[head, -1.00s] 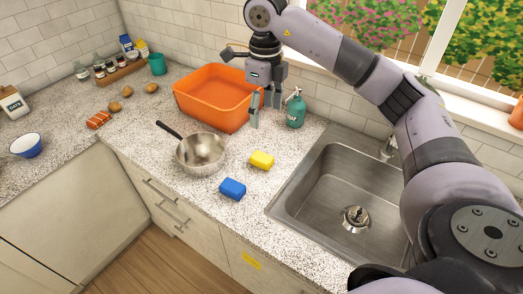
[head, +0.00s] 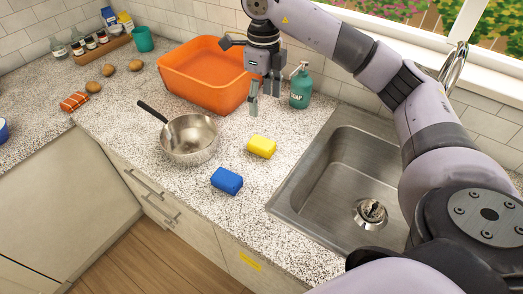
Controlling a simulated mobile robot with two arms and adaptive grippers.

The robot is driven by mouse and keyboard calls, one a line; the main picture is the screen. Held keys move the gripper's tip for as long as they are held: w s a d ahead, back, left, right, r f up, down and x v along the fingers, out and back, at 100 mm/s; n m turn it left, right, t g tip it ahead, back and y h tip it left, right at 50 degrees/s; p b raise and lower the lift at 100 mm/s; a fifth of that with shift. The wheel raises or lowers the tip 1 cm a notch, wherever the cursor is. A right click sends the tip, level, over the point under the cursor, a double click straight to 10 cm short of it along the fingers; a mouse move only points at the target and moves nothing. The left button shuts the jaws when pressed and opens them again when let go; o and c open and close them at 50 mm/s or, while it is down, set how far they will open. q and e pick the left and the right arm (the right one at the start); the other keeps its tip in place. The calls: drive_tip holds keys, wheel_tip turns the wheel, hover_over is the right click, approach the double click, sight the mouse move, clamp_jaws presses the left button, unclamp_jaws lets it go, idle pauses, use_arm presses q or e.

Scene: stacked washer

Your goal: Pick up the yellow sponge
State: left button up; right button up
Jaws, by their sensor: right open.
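The yellow sponge (head: 262,146) lies flat on the speckled counter in the head view, between the steel pan and the sink. My right gripper (head: 264,97) is above the counter beyond the sponge, in front of the orange tub and beside the soap bottle. Its fingers point down, are apart and hold nothing. It is clear of the sponge. My left gripper does not show.
A blue sponge (head: 227,181) lies nearer the counter's front edge. A steel pan (head: 190,139) stands to the left. The orange tub (head: 203,80) and green soap bottle (head: 301,88) stand behind. The sink (head: 345,180) opens to the right. Bare counter surrounds the yellow sponge.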

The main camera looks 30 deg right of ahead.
wheel_tip(320, 180, down, 5)
drive_tip(key=p, duration=0.3)
hover_over(263, 143)
drive_tip(key=f, duration=0.6)
drive_tip(key=shift+s+a+f, duration=0.15)
drive_tip(key=shift+s, duration=0.15)
drive_tip(key=shift+w+f+p, duration=0.1)
drive_tip(key=shift+f+p, duration=0.5)
drive_tip(key=shift+p, duration=0.1)
drive_tip(key=f, duration=0.1)
drive_tip(key=f+p, duration=0.1)
drive_tip(key=f, duration=0.1)
drive_tip(key=shift+w+d+f, duration=0.2)
drive_tip(key=shift+d+f, duration=0.05)
drive_tip(key=shift+f, duration=0.4)
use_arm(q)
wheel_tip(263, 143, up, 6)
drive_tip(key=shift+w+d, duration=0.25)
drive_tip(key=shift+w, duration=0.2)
use_arm(e)
drive_tip(key=shift+c, duration=0.2)
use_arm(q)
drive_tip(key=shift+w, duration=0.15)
use_arm(e)
drive_tip(key=c, duration=0.9)
drive_tip(key=shift+r, duration=0.15)
